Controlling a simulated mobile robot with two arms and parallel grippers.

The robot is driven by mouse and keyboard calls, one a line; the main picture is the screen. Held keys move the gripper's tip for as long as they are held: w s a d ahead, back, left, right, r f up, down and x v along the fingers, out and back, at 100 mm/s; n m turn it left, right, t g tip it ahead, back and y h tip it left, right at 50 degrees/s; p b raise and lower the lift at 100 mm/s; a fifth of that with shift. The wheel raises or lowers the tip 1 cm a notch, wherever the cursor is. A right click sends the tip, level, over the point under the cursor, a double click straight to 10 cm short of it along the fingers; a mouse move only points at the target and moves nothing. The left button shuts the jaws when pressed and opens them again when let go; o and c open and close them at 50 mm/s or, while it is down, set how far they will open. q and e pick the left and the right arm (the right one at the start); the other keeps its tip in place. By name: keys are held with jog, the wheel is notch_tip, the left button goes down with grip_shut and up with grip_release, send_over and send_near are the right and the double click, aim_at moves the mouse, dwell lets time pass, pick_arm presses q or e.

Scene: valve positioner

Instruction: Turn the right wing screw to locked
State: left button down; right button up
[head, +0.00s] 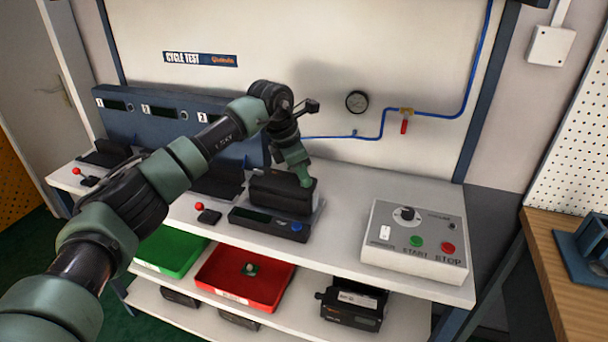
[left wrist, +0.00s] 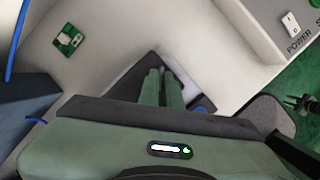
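The black valve positioner (head: 275,190) sits on the white bench, at the right end of the row of stations. My left gripper (head: 304,182) reaches down to the right end of its top. In the left wrist view, the gripper's two green fingers (left wrist: 161,72) are close together with a narrow dark gap. I cannot tell whether anything is between them. The right wing screw is not distinguishable; the fingers may hide it. A black base unit with a small display and blue button (head: 297,227) lies in front of the positioner.
A control box (head: 407,254) with START and STOP buttons stands right of the positioner. A red-knobbed switch (head: 207,213) is to its left. A gauge (head: 357,102) and blue air line are on the wall behind. Green (head: 150,266) and red (head: 215,293) trays sit below.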

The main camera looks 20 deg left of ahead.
pick_arm(q)
jog(key=m, duration=0.2)
jog(key=m+p, duration=0.1)
jog(key=m, duration=0.1)
jog(key=shift+w+r+m+g+h, duration=0.2)
jog(key=shift+m+g+h, duration=0.1)
jog(key=shift+g, duration=0.1)
jog(key=shift+m+g+p, duration=0.35)
jog(key=shift+m+g, duration=0.05)
jog(key=shift+m, duration=1.1)
jog(key=shift+w+m, duration=0.1)
jog(key=shift+m, duration=0.2)
jog(key=c, duration=1.6)
grip_release()
jog(key=shift+f, duration=0.1)
jog(key=shift+a, duration=0.1)
jog(key=b+v, duration=0.1)
jog(key=v, duration=0.6)
jog(key=shift+r, duration=0.4)
jog(key=shift+f, duration=0.1)
